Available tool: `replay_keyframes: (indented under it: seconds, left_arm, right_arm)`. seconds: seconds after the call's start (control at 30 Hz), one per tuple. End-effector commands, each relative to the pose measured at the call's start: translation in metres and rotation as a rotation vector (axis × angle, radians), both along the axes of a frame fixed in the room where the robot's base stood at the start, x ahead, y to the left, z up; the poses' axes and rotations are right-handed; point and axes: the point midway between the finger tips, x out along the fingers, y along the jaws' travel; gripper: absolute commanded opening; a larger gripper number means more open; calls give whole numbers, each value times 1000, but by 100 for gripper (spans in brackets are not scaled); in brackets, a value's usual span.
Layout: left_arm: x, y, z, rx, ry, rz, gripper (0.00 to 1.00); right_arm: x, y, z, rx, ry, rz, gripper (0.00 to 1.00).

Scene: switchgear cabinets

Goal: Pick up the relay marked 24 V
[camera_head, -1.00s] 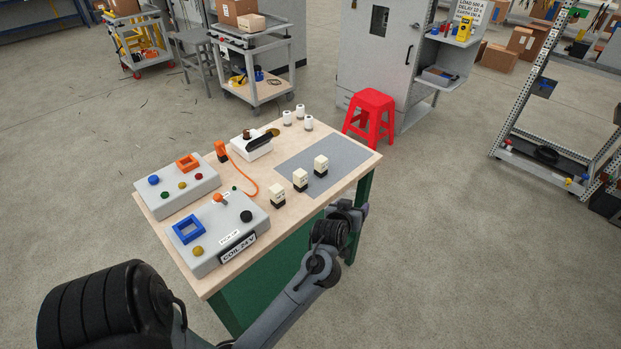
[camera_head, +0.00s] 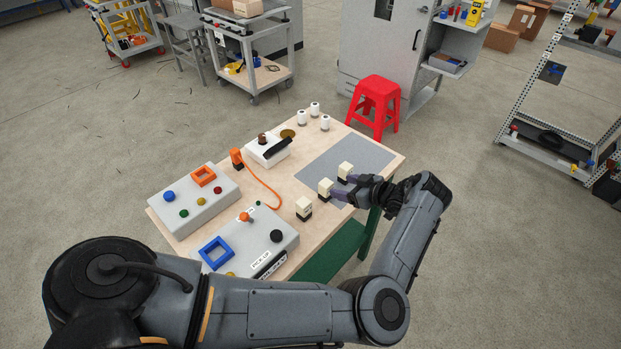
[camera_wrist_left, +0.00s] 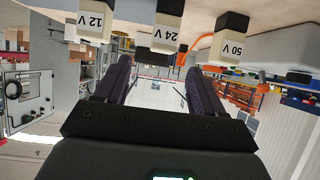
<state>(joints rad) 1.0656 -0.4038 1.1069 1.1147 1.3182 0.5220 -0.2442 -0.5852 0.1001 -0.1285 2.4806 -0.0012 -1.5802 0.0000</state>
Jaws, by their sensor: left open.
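The relay marked 24 V (camera_head: 325,187) is the middle one of three cream relays with black bases on the table. My left gripper (camera_head: 347,188) is at the table's right edge, close to the middle relay. Its fingers (camera_wrist_left: 158,75) are open with nothing between them, and the 24 V relay lies ahead between their tips. Contact cannot be told. My right gripper is out of view.
The other relays stand close by on either side (camera_head: 304,208) (camera_head: 345,172). A grey mat (camera_head: 350,152) covers the table's right part. Grey control boxes (camera_head: 205,200) and an orange cord (camera_head: 268,188) lie left. A red stool (camera_head: 376,100) stands behind the table.

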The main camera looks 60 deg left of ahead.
Motion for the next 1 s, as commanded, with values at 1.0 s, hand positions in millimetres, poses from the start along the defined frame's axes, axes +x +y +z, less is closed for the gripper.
replay_keyframes:
  seconds: [1.0]
  left_arm:
    - [-32,77,-42,-2,9,0,69]
  right_arm:
    - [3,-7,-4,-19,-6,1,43]
